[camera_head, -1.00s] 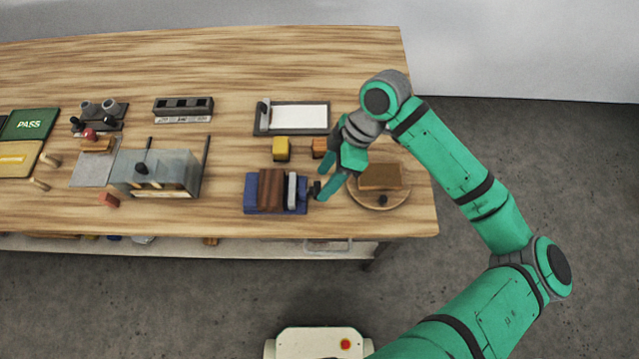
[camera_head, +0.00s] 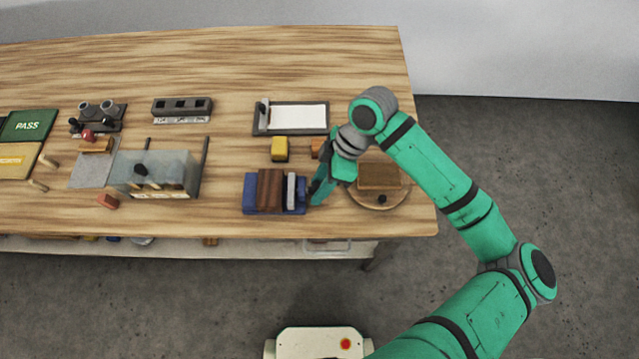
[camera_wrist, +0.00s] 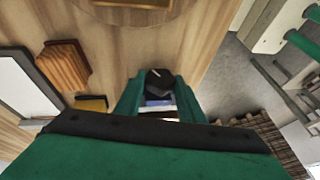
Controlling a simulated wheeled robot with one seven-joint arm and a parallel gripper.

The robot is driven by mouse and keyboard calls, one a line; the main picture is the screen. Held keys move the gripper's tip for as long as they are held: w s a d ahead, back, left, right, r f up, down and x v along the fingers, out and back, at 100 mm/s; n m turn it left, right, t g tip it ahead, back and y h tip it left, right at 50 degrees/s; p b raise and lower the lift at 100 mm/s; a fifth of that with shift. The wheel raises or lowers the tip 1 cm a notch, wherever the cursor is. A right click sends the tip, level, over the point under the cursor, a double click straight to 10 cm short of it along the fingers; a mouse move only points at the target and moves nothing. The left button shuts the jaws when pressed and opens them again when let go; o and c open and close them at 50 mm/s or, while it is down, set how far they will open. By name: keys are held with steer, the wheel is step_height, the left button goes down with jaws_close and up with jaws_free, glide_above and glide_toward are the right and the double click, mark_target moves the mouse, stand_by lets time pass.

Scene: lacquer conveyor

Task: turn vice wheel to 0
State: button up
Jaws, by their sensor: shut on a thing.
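The blue vice (camera_head: 250,196) sits near the table's front edge in the head view, with a brown ribbed block (camera_head: 270,188) and a light grey jaw plate (camera_head: 291,187) on it. My gripper (camera_head: 318,191) is at the vice's right end, pointing down and left. In the wrist view, my gripper's green fingers (camera_wrist: 158,96) stand on either side of the dark vice wheel (camera_wrist: 158,82) and are shut on it. A bit of blue and pale grey shows between the fingers. The wheel is hidden behind the fingers in the head view, and I cannot read its setting.
A round wooden board (camera_head: 376,205) with a brown block (camera_head: 379,177) is close to the right of my gripper. A yellow block (camera_head: 279,149) and a partly hidden orange block (camera_head: 316,148) lie behind the vice. A framed white sheet (camera_head: 298,117) lies farther back.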

steer(key=shift+s, duration=0.1)
steer(key=t, duration=0.3)
steer(key=shift+s+n+t, duration=0.25)
steer(key=shift+n+t, duration=0.05)
steer(key=shift+s+n+t, duration=0.15)
steer(key=shift+n+t, duration=0.05)
steer(key=shift+t, duration=0.65)
steer(key=shift+s+n+t, duration=0.1)
steer(key=shift+n+t, duration=0.1)
steer(key=shift+t, duration=0.65)
steer(key=o, duration=1)
steer(key=shift+o, duration=0.2)
steer(key=shift+f, duration=0.1)
